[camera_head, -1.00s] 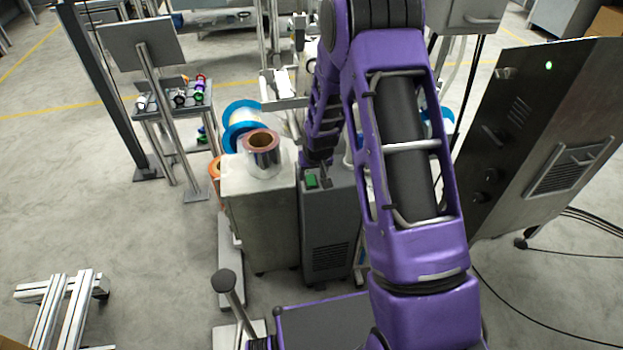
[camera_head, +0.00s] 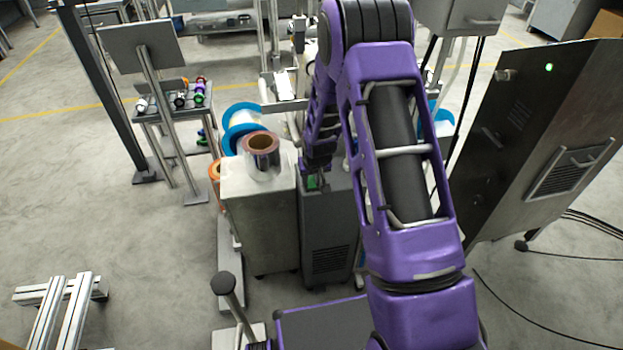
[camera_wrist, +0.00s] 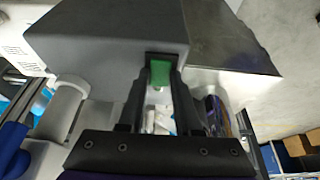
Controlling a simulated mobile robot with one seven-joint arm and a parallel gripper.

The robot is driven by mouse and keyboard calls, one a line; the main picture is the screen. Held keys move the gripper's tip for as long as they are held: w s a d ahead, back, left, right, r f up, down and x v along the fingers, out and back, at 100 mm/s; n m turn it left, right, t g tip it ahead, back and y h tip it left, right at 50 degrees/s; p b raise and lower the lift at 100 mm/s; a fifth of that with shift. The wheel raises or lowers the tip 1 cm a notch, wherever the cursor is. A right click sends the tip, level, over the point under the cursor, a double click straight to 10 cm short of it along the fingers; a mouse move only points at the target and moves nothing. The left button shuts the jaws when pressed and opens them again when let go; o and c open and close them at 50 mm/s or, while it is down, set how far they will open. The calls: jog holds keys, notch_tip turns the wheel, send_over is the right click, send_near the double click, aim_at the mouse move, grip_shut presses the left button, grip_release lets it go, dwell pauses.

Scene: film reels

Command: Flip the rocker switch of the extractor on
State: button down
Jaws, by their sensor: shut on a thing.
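The extractor (camera_head: 329,232) is a dark grey cabinet with a vent grille low on its front, standing in the middle of the head view. Its grey casing (camera_wrist: 105,32) fills the upper left of the wrist view. The green rocker switch (camera_wrist: 160,72) sits in a dark recess at the casing's edge. It also shows partly in the head view (camera_head: 312,183), below my gripper. My gripper (camera_wrist: 160,84) is at the switch, with a dark finger on each side of it, shut on it. I cannot tell which way the rocker is tilted.
A pale metal cabinet (camera_head: 258,218) stands close on the extractor's left, with a copper-coloured film reel (camera_head: 262,150) on top. A large steel cabinet (camera_head: 540,145) with a lit green lamp stands at the right.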

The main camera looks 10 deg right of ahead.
aim_at(311, 183)
jog(key=shift+w+r+g+p, duration=0.15)
jog(key=shift+w+g+p, duration=0.05)
jog(key=shift+g+p, duration=0.4)
jog(key=shift+w+g+p, duration=0.25)
jog(key=shift+g+p, duration=0.05)
jog(key=shift+g, duration=1.2)
jog(key=c, duration=0.6)
grip_release()
notch_tip(311, 183, up, 17)
jog(key=p, duration=0.2)
jog(key=shift+s, duration=0.25)
